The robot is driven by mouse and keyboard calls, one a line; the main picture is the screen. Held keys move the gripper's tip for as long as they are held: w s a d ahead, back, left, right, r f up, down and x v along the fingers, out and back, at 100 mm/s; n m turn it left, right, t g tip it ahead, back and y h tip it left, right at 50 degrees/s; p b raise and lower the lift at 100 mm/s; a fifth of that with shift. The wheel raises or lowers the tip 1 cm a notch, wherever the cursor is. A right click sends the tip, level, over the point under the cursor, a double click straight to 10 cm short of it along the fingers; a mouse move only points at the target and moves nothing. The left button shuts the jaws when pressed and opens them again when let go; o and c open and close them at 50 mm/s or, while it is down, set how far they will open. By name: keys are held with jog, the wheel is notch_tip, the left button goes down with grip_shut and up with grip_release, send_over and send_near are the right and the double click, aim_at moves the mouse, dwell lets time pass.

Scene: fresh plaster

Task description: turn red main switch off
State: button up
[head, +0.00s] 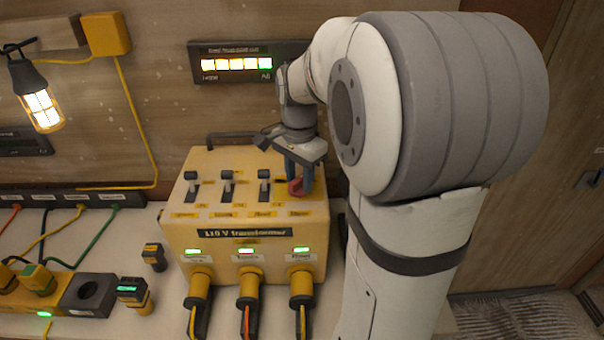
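The yellow 110 V transformer box (178,222) stands on the pale worktop. The red main switch (296,188) is at the right end of the row on its sloped top, partly hidden by my gripper. My gripper (299,182) points down at this switch, its blue fingers at the red part. I cannot tell whether the fingers are closed on it or just around it. The exact lever position of the red switch is hidden. Three black switches (227,187) stand to its left.
Three yellow plugs (248,284) with cables hang at the box front. A lit indicator panel (237,63) is on the wall behind. At left are a lit caged lamp (40,106), a socket strip (88,296) and a loose plug (154,256). A black handle (232,136) rises behind the box.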

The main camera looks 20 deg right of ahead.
jog(key=shift+c, duration=0.4)
grip_shut()
jog(key=shift+w+d, duration=0.1)
jog(key=shift+d, duration=0.05)
jog(key=shift+f, duration=0.1)
